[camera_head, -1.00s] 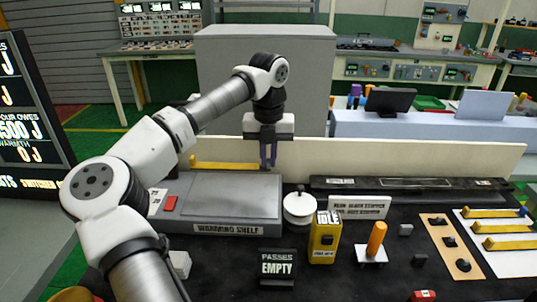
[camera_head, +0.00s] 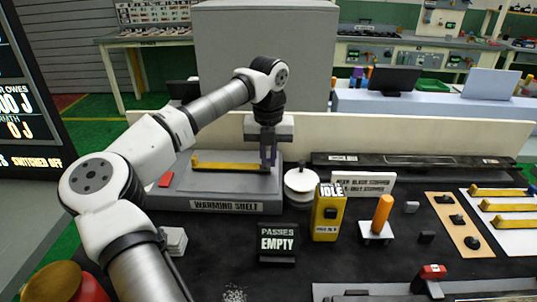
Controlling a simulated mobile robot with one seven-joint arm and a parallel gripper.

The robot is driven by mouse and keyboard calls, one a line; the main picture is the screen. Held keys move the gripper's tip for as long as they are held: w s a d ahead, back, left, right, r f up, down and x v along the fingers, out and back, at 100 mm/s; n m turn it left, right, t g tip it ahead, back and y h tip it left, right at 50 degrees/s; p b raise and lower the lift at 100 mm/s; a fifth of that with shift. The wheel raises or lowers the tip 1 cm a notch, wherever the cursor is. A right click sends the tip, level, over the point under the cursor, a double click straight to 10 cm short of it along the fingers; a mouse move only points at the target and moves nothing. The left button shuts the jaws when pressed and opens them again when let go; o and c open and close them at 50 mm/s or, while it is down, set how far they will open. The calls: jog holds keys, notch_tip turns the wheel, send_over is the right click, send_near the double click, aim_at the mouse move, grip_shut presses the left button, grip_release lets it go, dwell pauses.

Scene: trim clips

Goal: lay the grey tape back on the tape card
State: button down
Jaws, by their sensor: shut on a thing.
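My gripper (camera_head: 268,158) is over the right part of the warming shelf (camera_head: 190,184), its jaws pointing down. It is shut on the right end of a yellow strip (camera_head: 228,166). The strip lies level along the shelf top; whether it touches is hard to tell. I cannot pick out a grey tape or a tape card for certain. A small grey block (camera_head: 411,207) lies on the black bench top, left of a tan card (camera_head: 441,199) with several dark clips on it. Further right is a white card (camera_head: 477,226) with several yellow strips.
A red-topped clamp (camera_head: 433,273) is at the front. A cream wall (camera_head: 400,136) runs behind.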

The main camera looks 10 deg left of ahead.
dwell(0.3)
jog(key=c, duration=1.4)
grip_release()
jog(key=shift+c, duration=0.2)
jog(key=shift+r, duration=0.1)
notch_tip(320, 180, up, 14)
jog(key=b, duration=0.1)
jog(key=shift+f, duration=0.2)
